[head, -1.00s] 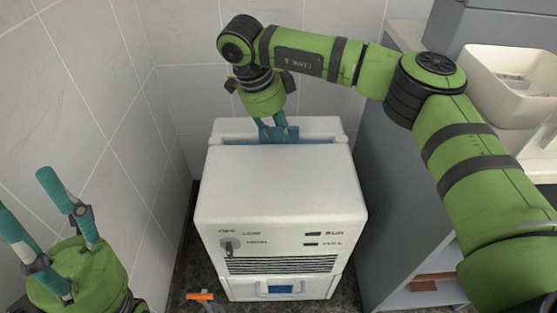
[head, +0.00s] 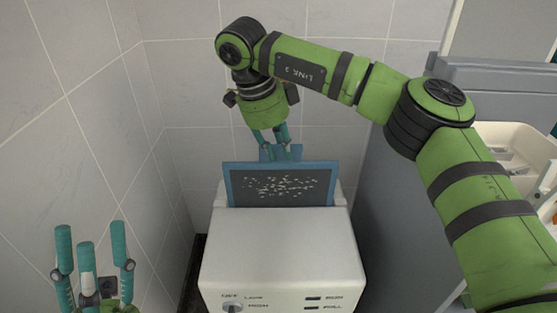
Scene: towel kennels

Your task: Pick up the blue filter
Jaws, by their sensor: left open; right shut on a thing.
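The blue filter (head: 233,186) has a blue frame around a dark panel with pale specks. It stands upright at the top rear of the white machine (head: 280,250), in front of the far wall. My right gripper (head: 275,146) is shut on the blue tab at the filter's top edge. The filter's lower edge is hidden behind the machine's top, so I cannot tell whether it is clear of the slot. My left gripper (head: 92,258) is open and empty at the lower left, apart from the machine.
Tiled walls (head: 90,110) close in at the left and back. A grey cabinet (head: 385,220) stands close on the machine's right. A cream bin (head: 505,150) sits at the right, behind my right arm.

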